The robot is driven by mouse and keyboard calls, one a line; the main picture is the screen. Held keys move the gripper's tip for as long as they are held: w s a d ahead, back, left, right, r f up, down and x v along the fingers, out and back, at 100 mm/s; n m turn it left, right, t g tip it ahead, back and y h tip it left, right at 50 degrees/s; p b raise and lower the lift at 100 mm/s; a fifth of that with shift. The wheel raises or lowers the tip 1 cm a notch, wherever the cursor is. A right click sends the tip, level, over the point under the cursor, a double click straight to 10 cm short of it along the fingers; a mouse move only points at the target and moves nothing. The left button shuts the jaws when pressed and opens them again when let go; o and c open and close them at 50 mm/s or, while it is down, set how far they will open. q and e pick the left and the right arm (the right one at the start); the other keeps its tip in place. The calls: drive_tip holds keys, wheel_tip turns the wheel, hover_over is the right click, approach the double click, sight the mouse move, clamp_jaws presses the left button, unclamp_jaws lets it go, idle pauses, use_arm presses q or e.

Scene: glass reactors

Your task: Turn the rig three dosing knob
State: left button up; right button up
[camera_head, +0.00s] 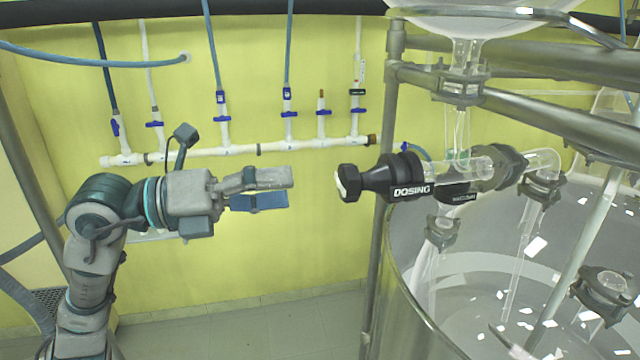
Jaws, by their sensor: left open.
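The dosing knob (349,183) is black, at the left end of a black valve body (402,178) marked "DOSING". It joins horizontal glass piping above the glass reactor vessel (412,300). My left gripper (290,188) comes in from the left at about the knob's height in the picture. Its two fingers point right at the knob, one above the other, with a small gap between them. They are open and empty, and a strip of yellow wall shows between the fingertips and the knob. My right gripper is not in view.
A metal frame post (376,250) stands just behind the knob. Metal rails (540,115) and a round glass vessel (480,18) are at the upper right. A white pipe (240,150) with blue valves runs along the yellow wall. The floor below my gripper is clear.

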use_arm(q)
drive_tip(key=shift+v, duration=1.15)
drive_tip(key=shift+a, duration=0.1)
